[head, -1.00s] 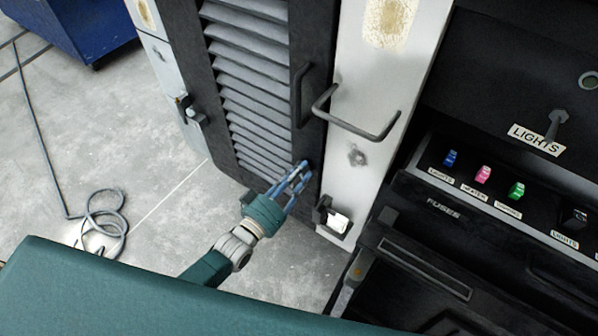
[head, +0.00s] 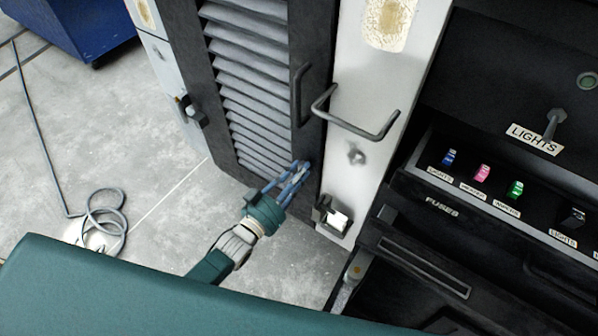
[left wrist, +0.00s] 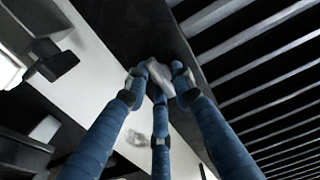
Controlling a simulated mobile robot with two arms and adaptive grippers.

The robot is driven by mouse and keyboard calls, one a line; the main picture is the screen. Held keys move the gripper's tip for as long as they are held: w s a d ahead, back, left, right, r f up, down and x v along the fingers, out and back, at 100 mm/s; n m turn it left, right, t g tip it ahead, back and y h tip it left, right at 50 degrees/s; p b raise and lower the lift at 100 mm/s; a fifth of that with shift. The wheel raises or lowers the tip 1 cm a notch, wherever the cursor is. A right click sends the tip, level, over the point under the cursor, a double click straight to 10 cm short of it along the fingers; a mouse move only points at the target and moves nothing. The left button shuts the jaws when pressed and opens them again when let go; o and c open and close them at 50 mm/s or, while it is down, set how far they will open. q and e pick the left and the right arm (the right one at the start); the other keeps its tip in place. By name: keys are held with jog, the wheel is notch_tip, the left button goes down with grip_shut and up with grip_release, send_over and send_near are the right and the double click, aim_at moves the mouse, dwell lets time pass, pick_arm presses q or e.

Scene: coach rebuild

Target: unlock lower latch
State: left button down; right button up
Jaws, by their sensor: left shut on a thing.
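The lower latch is a small grey metal piece (left wrist: 160,76) on the dark door frame, seen between my fingertips in the left wrist view. My left gripper (head: 298,172) is at the lower right corner of the black louvred door (head: 245,85) in the head view. Its blue fingers are closed around the latch, and they hide most of it in the head view. Which way the latch is turned cannot be told. My right gripper is not in view.
A bent handle bar (head: 355,118) sticks out above the gripper. A black-and-white hinge-like block (head: 332,215) sits on the white post just right of it. A fuse panel (head: 500,190) stands to the right. A cable (head: 100,215) lies on the open floor at left.

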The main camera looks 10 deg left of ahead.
pick_arm(q)
jog(key=shift+a+f, duration=0.15)
jog(key=shift+a, duration=0.05)
jog(key=c, duration=1.5)
grip_release()
jog(key=shift+w, duration=0.1)
jog(key=shift+c, duration=0.2)
jog(key=v, duration=1.2)
